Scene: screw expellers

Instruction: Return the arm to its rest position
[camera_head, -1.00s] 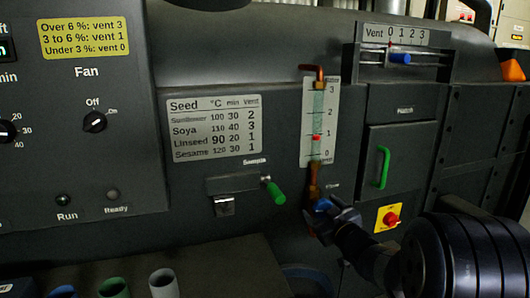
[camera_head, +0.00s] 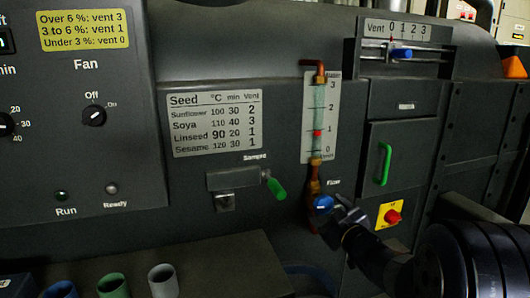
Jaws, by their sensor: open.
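My gripper (camera_head: 338,214) is at the lower middle right, just right of and below the blue flow knob (camera_head: 323,204). Its jaws are open, and I see nothing held between them. The knob sits on a copper pipe under the upright flow gauge (camera_head: 319,117), which shows a red float near mark 1. The gripper partly overlaps the pipe below the knob. Whether a fingertip still touches the knob I cannot tell. My dark arm reaches in from the lower right.
Right of the gauge are a green hatch handle (camera_head: 384,164), a red button on a yellow plate (camera_head: 391,216) and the blue vent slider (camera_head: 401,53). Left is a green sample lever (camera_head: 276,188). Several cups (camera_head: 163,281) stand at the lower left.

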